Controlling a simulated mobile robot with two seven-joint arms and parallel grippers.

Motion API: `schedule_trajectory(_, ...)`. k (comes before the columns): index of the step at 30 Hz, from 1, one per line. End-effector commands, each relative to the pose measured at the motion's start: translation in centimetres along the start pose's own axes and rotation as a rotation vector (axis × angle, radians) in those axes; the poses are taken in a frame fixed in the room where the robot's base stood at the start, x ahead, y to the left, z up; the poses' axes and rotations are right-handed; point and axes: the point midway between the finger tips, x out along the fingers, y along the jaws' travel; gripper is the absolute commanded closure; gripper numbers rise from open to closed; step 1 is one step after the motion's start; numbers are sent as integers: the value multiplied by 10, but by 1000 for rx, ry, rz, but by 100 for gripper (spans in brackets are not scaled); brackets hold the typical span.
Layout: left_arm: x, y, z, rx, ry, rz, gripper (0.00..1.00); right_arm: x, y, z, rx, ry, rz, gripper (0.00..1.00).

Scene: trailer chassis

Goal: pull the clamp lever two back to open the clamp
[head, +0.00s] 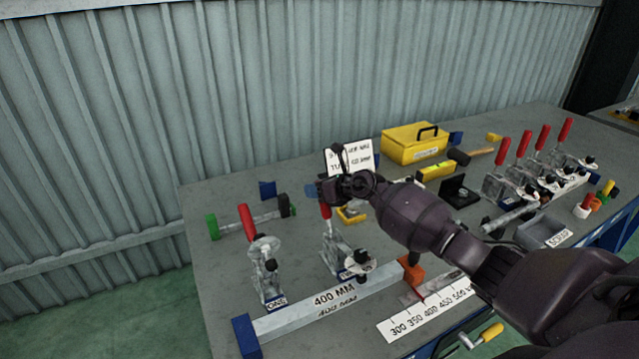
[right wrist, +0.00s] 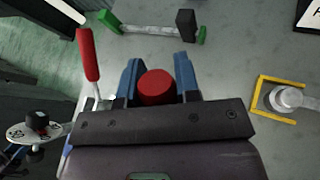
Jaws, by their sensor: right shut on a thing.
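Clamp two (head: 338,255) stands on the bench right of clamp one, behind the 400 mm bar. Its lever (head: 325,211) has a red grip and stands roughly upright, its upper end hidden by my gripper in the head view. My right gripper (head: 317,191) reaches in from the right and is shut on this red grip. In the right wrist view the red lever end (right wrist: 157,87) sits between my two blue fingers. Clamp one (head: 265,270), labelled ONE, has its own red lever (head: 246,220), upright and slightly tilted. My left gripper is not in view.
A bar clamp with green ends (head: 250,222) lies behind clamp one. A sign (head: 349,158), a yellow toolbox (head: 413,143) and a mallet (head: 459,157) are farther back. Several red-levered clamps (head: 520,175) stand at right. A ruler strip (head: 430,312) lies in front.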

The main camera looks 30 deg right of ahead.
Motion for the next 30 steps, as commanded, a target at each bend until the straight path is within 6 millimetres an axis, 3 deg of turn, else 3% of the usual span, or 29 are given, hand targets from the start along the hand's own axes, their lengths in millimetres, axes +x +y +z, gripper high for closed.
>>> schedule_trajectory(5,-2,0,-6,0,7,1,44,24,-12,-2,71,144,-1,100)
schedule_trajectory(15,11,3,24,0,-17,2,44,55,-28,-21,178,350,-1,100)
schedule_trajectory(30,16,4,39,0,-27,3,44,66,-34,-28,229,446,0,100)
